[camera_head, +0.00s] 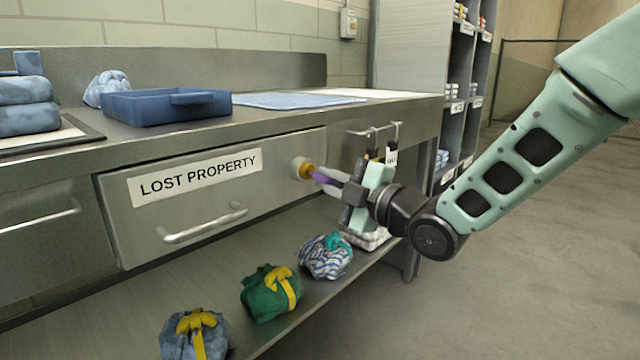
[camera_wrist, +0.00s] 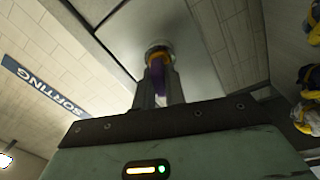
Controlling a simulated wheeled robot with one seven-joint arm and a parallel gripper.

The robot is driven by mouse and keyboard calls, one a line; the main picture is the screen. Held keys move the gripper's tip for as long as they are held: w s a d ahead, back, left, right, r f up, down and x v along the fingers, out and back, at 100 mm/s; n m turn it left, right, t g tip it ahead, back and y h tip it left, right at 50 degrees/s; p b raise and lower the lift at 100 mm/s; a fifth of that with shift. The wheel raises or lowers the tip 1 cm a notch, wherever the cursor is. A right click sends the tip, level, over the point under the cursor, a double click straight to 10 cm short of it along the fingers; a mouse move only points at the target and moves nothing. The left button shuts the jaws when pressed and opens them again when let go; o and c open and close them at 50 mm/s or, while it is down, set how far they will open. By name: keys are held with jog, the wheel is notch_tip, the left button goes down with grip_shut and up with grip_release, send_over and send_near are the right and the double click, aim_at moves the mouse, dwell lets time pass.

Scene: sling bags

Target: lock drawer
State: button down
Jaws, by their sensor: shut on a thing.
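The drawer (camera_head: 205,205) has a grey metal front with a "LOST PROPERTY" label (camera_head: 195,178) and a bar handle (camera_head: 202,224). Its front looks flush with the counter. A round pale lock (camera_head: 296,166) with a brass-coloured centre sits at the drawer's upper right. My gripper (camera_head: 322,179) is in front of the lock, shut on a purple key (camera_head: 318,177). The key points at the lock and seems to meet it; how deep it sits is hidden. In the wrist view, the purple key (camera_wrist: 157,76) is between my fingers, with the lock (camera_wrist: 158,50) just beyond.
A blue tray (camera_head: 165,107) and folded cloths (camera_head: 24,105) are on the counter. Tied cloth bundles (camera_head: 270,291) lie on the lower shelf. The floor at right is clear.

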jog(key=shift+n+b, duration=0.7)
jog(key=shift+f+n+b, duration=0.15)
jog(key=shift+n+b, duration=0.95)
jog(key=shift+b, duration=0.5)
jog(key=c, duration=0.7)
grip_release()
jog(key=b+v, duration=0.2)
jog(key=v, duration=0.5)
